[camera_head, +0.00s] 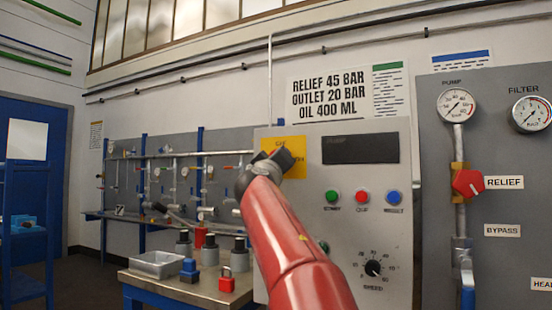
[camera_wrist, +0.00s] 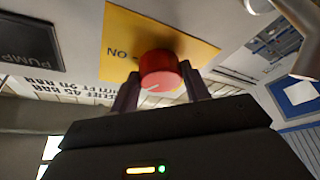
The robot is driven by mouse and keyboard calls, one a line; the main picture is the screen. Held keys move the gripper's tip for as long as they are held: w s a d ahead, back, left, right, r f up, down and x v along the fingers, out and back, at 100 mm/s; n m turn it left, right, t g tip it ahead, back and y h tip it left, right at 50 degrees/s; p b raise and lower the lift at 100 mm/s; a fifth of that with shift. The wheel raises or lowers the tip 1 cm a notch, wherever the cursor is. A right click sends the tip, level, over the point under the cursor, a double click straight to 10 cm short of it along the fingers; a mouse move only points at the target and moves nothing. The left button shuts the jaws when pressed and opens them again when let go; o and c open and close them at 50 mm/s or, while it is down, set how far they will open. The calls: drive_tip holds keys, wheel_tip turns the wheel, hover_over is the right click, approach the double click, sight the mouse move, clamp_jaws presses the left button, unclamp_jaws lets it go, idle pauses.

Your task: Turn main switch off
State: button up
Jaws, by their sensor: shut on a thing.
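The main switch is a red round knob (camera_wrist: 160,66) on a yellow plate (camera_wrist: 205,48) in the wrist view. A white pointer mark shows on the knob's face, and the word ON is on the plate to its left, upside down. My gripper (camera_wrist: 160,78) has one finger on each side of the knob and is shut on it. In the head view, the yellow plate (camera_head: 295,145) is at the upper left of the grey control panel (camera_head: 350,220). My gripper (camera_head: 278,160) and red arm cover most of the knob there.
A dark display (camera_head: 360,149), several coloured buttons (camera_head: 361,196) and a speed dial (camera_head: 373,268) are right of my arm. Further right are gauges and a red relief knob (camera_head: 467,183).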

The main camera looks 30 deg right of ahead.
drive_tip(key=n+p, duration=0.1)
drive_tip(key=n+y+p, duration=0.1)
drive_tip(key=n, duration=0.1)
drive_tip(key=shift+s+r+y, duration=0.1)
drive_tip(key=shift+r+y, duration=0.2)
drive_tip(key=shift+f+n+y+p, duration=0.1)
drive_tip(key=shift+n+y+p, duration=0.8)
drive_tip(key=shift+n, duration=1.5)
drive_tip(key=o, duration=1)
drive_tip(key=b+v, duration=0.2)
drive_tip(key=v, duration=0.5)
drive_tip(key=shift+s+a+f+b, duration=0.1)
drive_tip(key=shift+s+a+b, duration=0.1)
drive_tip(key=shift+s+b, duration=0.2)
